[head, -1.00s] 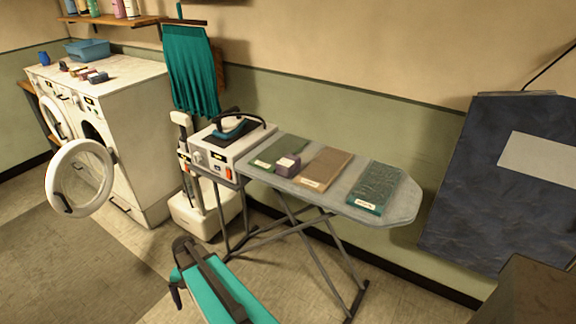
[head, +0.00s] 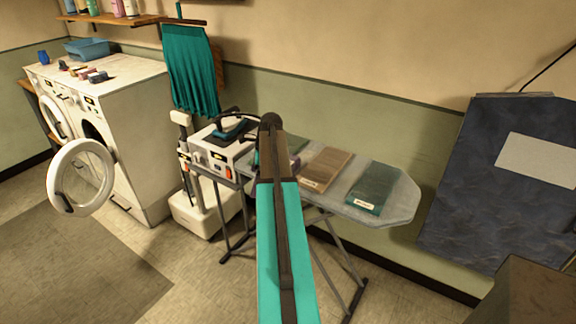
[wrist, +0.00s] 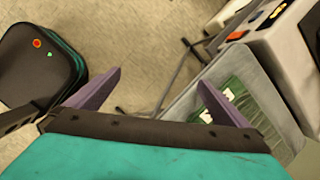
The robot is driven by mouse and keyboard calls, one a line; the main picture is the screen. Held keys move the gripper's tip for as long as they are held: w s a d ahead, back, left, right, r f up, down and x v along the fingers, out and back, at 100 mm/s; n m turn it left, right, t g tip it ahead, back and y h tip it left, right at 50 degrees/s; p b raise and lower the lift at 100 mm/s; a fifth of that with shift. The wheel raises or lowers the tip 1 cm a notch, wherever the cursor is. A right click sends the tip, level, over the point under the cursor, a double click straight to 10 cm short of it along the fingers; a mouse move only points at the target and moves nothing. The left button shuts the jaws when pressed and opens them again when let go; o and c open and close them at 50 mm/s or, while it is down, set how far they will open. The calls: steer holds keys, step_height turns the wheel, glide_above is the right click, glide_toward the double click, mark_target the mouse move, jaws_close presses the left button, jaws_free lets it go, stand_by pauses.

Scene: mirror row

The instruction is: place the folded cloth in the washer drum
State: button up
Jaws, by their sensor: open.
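Several folded cloths lie on the ironing board (head: 400,207): a brown one (head: 325,168), a teal one (head: 372,186) and a green one (head: 262,152) mostly hidden behind my arm. A green cloth with white labels also shows in the wrist view (wrist: 240,103), beside and partly behind my right finger.
A white iron station (head: 217,150) with a teal iron sits at the board's left end. A teal cloth (head: 190,70) hangs on the wall.

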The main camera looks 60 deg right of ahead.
mark_target(293, 162)
steer(key=s+d+r+m, duration=0.1)
steer(key=s+d+r, duration=0.1)
steer(key=d, duration=0.1)
steer(key=s+d+r+m, duration=0.1)
steer(key=s+d+r, duration=0.1)
steer(key=d+r, duration=0.1)
steer(key=s+d+r+m, duration=0.1)
steer(key=d+r+m, duration=0.1)
steer(key=d+r, duration=0.1)
steer(key=shift+s+d+t+h, duration=0.2)
steer(key=shift+s+t+h, duration=0.2)
steer(key=s+d+r+m, duration=0.3)
steer(key=s+d+r, duration=0.2)
steer(key=shift+s+d+m+t, duration=0.3)
steer(key=shift+s, duration=0.1)
steer(key=shift+f, duration=0.1)
steer(key=shift+p+x, duration=1.2)
steer(key=shift+x, duration=3)
steer(key=shift+d+f, duration=0.1)
steer(key=shift+p+x, duration=0.7)
steer(key=shift+x, duration=0.1)
steer(key=shift+p+x, duration=0.6)
steer(key=shift+x, duration=1.1)
